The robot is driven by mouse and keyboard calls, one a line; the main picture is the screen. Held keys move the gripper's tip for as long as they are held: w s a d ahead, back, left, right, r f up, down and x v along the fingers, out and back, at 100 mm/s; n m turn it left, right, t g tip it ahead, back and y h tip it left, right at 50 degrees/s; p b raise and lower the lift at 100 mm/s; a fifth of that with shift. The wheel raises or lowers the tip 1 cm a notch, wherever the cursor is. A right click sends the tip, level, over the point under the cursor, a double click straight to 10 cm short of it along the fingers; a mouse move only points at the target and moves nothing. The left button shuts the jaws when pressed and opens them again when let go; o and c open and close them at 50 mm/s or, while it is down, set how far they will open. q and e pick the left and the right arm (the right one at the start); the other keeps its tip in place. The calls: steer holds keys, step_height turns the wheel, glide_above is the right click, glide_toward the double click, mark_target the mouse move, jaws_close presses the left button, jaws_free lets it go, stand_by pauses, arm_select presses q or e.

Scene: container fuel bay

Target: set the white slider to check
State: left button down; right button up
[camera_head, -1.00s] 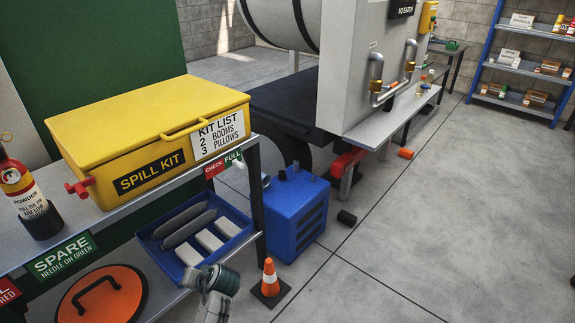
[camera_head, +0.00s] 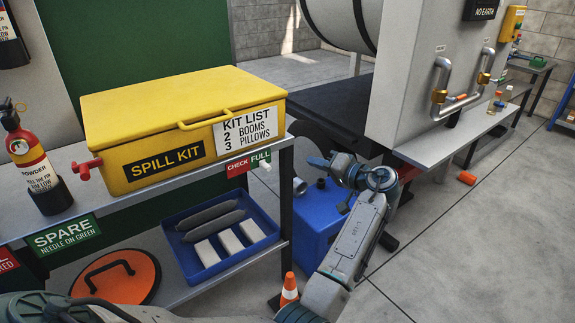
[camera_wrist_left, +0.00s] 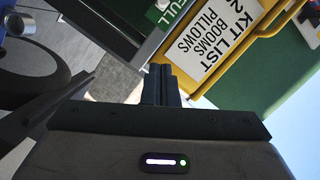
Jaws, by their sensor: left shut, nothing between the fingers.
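The white slider (camera_head: 265,165) sits at the right end of a label strip on the shelf's front edge, by the green FULL part (camera_head: 261,157). The red CHECK part (camera_head: 238,166) lies to its left. My left gripper (camera_head: 312,162) is shut and empty, to the right of the slider and apart from it. In the left wrist view its closed dark fingers (camera_wrist_left: 161,85) show in the middle. There the slider (camera_wrist_left: 162,4) is only partly seen at the top edge, beside the FULL lettering.
The yellow spill kit box (camera_head: 180,115) stands on the shelf above the strip. A blue tray (camera_head: 205,268) with grey booms and white pillows is below. A blue unit (camera_head: 315,215) and an orange cone (camera_head: 289,290) stand on the floor near my arm.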

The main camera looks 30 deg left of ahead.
arm_select(q)
glide_toward(265, 160)
steer(key=shift+w+r+x, duration=0.3)
steer(key=shift+x, duration=1.85)
steer(key=shift+f, duration=0.35)
arm_select(e)
steer(key=shift+s+f+g, duration=0.3)
steer(key=shift+s+f, duration=0.15)
steer(key=shift+s, duration=0.05)
